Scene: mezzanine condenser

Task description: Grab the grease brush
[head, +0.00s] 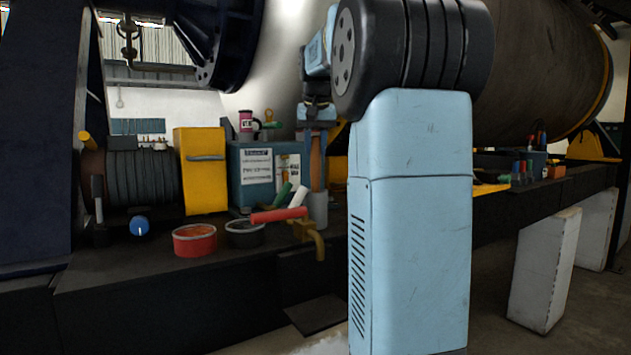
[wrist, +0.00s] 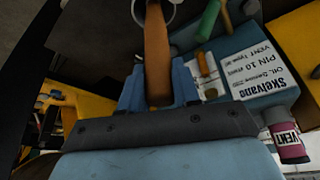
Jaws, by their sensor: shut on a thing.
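The grease brush shows as an orange-brown wooden handle (head: 316,165) standing upright in a grey cup (head: 317,208) on the bench. In the wrist view the handle (wrist: 156,45) runs between the blue fingers toward the cup rim (wrist: 136,12). My gripper (head: 317,130) is shut on the upper part of the handle, pointing down from above; it also shows in the wrist view (wrist: 157,85). The brush's lower end is hidden inside the cup.
A blue-grey box (head: 252,190) with labels stands left of the cup. A red-handled tool (head: 279,214), a red tin (head: 195,241) and a dark tin (head: 245,238) are nearby.

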